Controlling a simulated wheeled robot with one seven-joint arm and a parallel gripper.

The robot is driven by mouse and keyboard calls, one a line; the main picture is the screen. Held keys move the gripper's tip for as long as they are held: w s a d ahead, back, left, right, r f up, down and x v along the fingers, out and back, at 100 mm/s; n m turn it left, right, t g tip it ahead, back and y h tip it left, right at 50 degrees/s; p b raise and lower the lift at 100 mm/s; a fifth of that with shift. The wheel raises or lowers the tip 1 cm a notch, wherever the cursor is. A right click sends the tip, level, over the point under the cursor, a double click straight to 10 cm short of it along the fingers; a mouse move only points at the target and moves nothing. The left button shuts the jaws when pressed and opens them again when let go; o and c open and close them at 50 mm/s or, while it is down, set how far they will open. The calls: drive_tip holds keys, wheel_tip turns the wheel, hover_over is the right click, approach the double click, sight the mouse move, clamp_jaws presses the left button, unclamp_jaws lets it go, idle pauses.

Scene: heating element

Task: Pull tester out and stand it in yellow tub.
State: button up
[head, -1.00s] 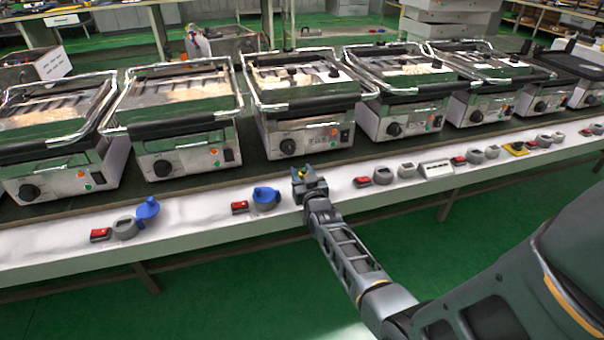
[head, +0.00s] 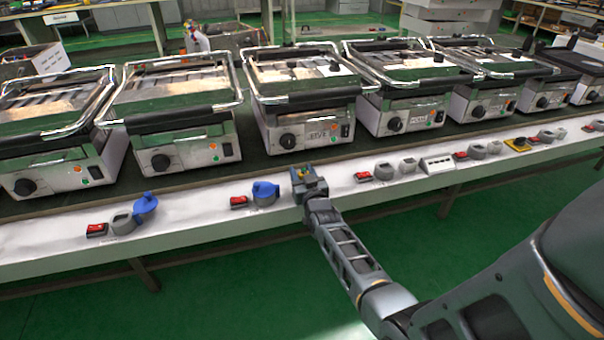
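My gripper (head: 307,176) is at the front strip of the bench, just right of a grey socket with a blue lid (head: 265,191). Small yellow and green spots show between or just behind its fingertips, too small to identify as the tester. I cannot tell whether the fingers are open or shut on something. I cannot make out a tester or a yellow tub for sure. A second socket with a raised blue lid (head: 145,203) is farther left.
A row of contact grills (head: 310,95) stands on the bench behind the strip. Red switches (head: 238,202), grey sockets and a yellow-based switch (head: 517,145) line the white front strip (head: 190,212). Green floor lies clear in front.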

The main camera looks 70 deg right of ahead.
drive_tip(key=o, duration=0.4)
drive_tip(key=p+v, duration=0.2)
drive_tip(key=v, duration=0.5)
drive_tip(key=shift+s+a, duration=0.25)
drive_tip(key=shift+s, duration=0.05)
idle(0.3)
